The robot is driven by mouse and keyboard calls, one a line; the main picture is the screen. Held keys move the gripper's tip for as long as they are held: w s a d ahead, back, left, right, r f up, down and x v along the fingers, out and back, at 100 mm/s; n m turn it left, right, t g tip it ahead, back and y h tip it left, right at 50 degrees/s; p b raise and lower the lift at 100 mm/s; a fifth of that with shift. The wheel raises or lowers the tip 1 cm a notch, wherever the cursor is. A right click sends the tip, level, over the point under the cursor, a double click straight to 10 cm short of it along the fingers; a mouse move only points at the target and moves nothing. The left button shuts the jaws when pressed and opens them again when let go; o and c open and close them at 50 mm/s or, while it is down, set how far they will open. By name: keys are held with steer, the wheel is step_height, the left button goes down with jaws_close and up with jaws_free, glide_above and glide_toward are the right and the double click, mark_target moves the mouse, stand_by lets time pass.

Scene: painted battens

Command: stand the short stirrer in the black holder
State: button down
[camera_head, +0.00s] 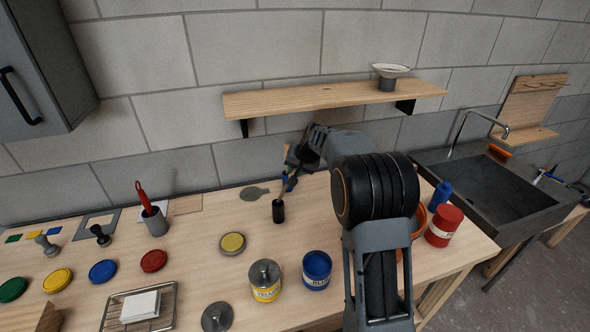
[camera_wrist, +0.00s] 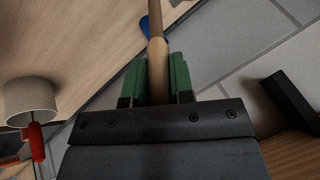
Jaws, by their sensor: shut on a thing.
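The stirrer (camera_wrist: 157,62) is a pale wooden rod in the wrist view, held between the green finger pads of my gripper (camera_wrist: 158,75). In the head view my gripper (camera_head: 291,170) is above the table near the wall, partly hidden by my arm. The black holder (camera_head: 278,212) is a small upright cylinder on the table just below it. A slanting rod reaches from my gripper down toward the holder's mouth. I cannot tell whether its lower end is inside. A blue piece (camera_wrist: 146,27) shows behind the rod in the wrist view.
A grey cup (camera_head: 154,222) with a red-handled tool stands at left. A wooden shelf (camera_head: 330,100) hangs above. A red tin (camera_head: 444,226) and sink (camera_head: 490,190) are at right.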

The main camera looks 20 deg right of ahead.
steer(key=shift+f+b, duration=0.5)
steer(key=shift+f, duration=0.1)
steer(key=c, duration=1)
jaws_free()
steer(key=shift+r, duration=0.2)
steer(key=shift+r+p, duration=0.3)
steer(key=shift+p, duration=0.15)
steer(key=b+v, duration=0.2)
steer(key=v, duration=0.9)
steer(key=s+a+n+h, duration=0.15)
steer(key=s+a, duration=0.35)
steer(key=s, duration=0.8)
steer(key=s+a+f+n, duration=0.1)
steer(key=s+f, duration=0.2)
steer(key=s, duration=0.4)
steer(key=s+f+n+h, duration=0.1)
steer(key=s+f+n, duration=0.1)
steer(key=s, duration=0.6)
steer(key=shift+a+f+g, duration=0.4)
steer(key=shift+f, duration=0.45)
